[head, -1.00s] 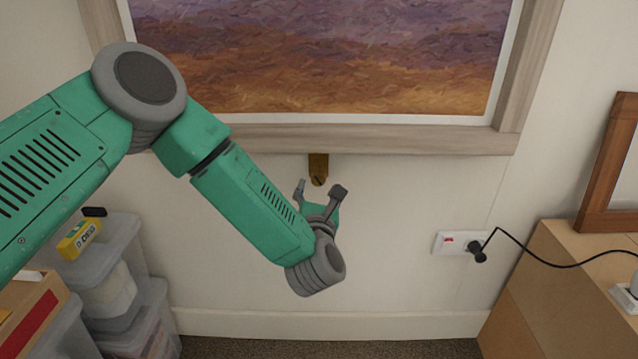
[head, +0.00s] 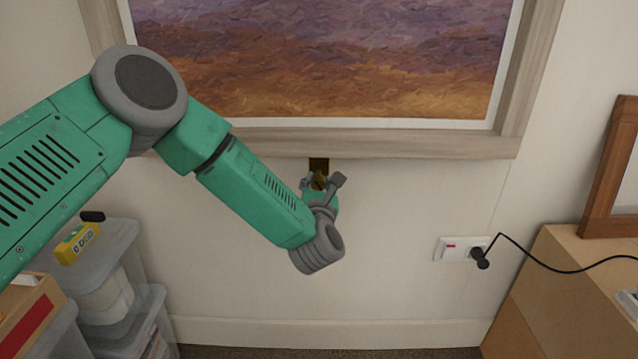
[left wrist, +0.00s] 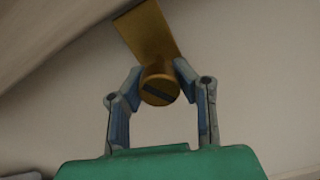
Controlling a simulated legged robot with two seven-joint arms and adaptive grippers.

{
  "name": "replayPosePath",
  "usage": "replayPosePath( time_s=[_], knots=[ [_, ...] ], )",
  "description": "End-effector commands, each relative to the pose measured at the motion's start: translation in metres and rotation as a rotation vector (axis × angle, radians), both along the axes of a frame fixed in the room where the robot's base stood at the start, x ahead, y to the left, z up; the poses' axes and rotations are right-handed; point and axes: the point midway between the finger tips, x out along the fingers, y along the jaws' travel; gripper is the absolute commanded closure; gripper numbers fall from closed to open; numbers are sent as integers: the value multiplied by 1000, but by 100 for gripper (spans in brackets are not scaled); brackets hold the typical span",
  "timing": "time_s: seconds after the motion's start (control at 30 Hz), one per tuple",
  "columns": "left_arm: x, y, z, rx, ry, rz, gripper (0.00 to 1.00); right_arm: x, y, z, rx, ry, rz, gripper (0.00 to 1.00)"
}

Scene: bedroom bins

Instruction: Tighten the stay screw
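The stay screw (left wrist: 160,88) is a round brass head with a dark slot running slantwise across it. It sits at the lower end of a flat brass stay (left wrist: 147,32), which also shows under the picture frame in the head view (head: 318,164). My left gripper (head: 322,180) is up at the screw. In the left wrist view its fingertips (left wrist: 159,76) lie against the left and right sides of the screw head, with no clear gap. The screw is mostly hidden by the fingers in the head view. My right gripper is in neither view.
The framed painting's lower rail (head: 400,143) runs just above the gripper. Clear plastic bins (head: 125,275) stand at lower left. The wall below the gripper is bare.

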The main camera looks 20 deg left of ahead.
Motion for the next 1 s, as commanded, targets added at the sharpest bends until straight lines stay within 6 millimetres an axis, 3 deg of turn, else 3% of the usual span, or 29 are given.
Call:
replayPosePath(
  time_s=[0.43, 1.0],
  knots=[
    [-1, -1, 0, 126, 38, -3, 100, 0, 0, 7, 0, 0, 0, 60],
    [-1, -2, 0, 627, 183, -6, 100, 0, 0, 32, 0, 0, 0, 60]
  ],
)
